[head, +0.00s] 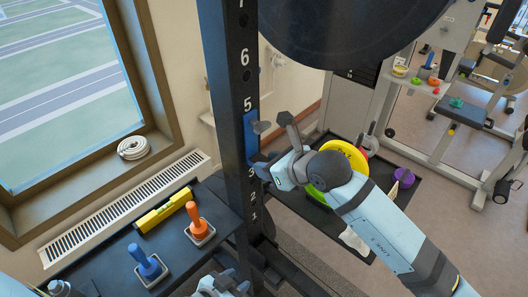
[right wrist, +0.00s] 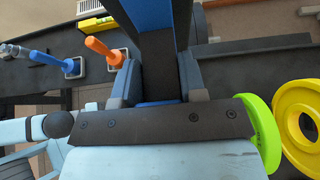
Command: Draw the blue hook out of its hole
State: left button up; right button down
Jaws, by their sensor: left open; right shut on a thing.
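The blue hook (head: 251,145) is an upright blue strip against the black numbered post (head: 236,60), beside the numbers 5 to 3 in the head view. In the right wrist view, blue parts of the hook (right wrist: 150,15) show between and beyond the fingers (right wrist: 157,85). The hook's hole and any peg in it are hidden. My left gripper (head: 222,284) is open at the bottom edge, low and apart from the hook.
A dark bench left of the post holds an orange-handled block (head: 198,226), a blue-handled block (head: 148,263) and a yellow level (head: 165,210). Yellow (right wrist: 300,120) and green (right wrist: 262,130) plates lie right of the post. A large black disc (head: 345,30) overhangs above.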

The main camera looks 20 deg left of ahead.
jog(key=shift+s+d+f, duration=0.15)
jog(key=shift+s+f, duration=0.05)
jog(key=shift+f, duration=0.45)
jog(key=shift+d, duration=0.4)
jog(key=shift+s+d+r, duration=0.1)
jog(key=shift+s+d, duration=0.05)
jog(key=shift+d, duration=0.45)
jog(key=s+d+r, duration=0.1)
jog(key=s+d, duration=0.1)
jog(key=d, duration=0.4)
jog(key=shift+s+p, duration=0.2)
jog(key=shift+p, duration=0.25)
